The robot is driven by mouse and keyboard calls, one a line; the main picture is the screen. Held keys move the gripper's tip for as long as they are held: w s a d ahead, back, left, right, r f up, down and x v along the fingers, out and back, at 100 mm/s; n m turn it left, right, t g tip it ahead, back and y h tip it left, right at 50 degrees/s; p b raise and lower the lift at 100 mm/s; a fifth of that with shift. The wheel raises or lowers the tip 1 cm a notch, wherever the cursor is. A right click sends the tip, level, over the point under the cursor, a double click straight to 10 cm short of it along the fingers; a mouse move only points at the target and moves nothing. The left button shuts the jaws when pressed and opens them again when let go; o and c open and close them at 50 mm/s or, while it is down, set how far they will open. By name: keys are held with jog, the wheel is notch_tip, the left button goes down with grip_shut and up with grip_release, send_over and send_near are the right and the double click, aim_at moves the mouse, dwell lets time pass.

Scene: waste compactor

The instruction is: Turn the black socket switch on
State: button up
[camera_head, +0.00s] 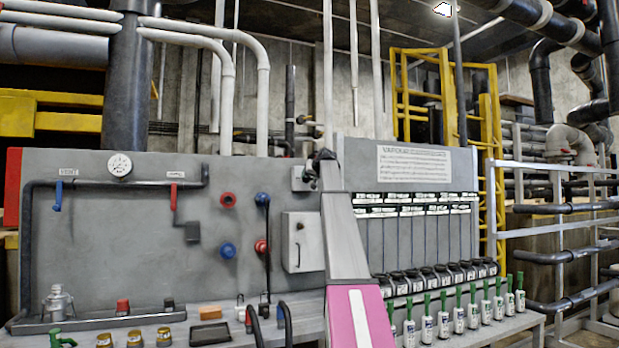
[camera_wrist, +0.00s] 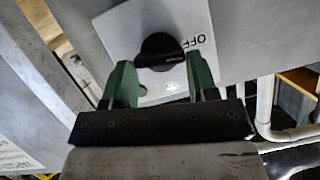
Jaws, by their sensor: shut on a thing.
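The black socket switch (camera_wrist: 158,50) is a round knob with a raised grip on a light grey plate (camera_wrist: 200,22), and an upside-down OFF label is to the right of it in the wrist view. My gripper (camera_wrist: 159,66) has its two green fingers on either side of the knob and is shut on it. In the head view my gripper (camera_head: 322,162) is at a small grey box (camera_head: 303,178) on the panel's upper edge.
A grey panel (camera_head: 130,250) carries a gauge (camera_head: 119,165), valve handles and red and blue knobs. A shelf below holds jars and a black tray (camera_head: 210,333). Several green-topped bottles (camera_head: 459,315) stand at right. White pipes (camera_head: 262,95) rise behind the panel.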

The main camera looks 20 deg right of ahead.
jog(key=m+y, duration=0.1)
jog(key=m, duration=0.2)
jog(key=m+t+y, duration=0.1)
jog(key=m+y, duration=0.1)
jog(key=d+f+m+y, duration=0.1)
jog(key=m+y, duration=0.1)
jog(key=m, duration=0.1)
jog(key=shift+m, duration=0.3)
jog(key=shift+d+f+m+t+y, duration=0.2)
jog(key=shift+m+t, duration=0.25)
jog(key=shift+m, duration=0.4)
jog(key=shift+a+f+m+t+y, duration=0.1)
jog(key=shift+m+t+y, duration=0.3)
jog(key=shift+m, duration=0.45)
jog(key=o, duration=0.9)
jog(key=shift+o, duration=0.2)
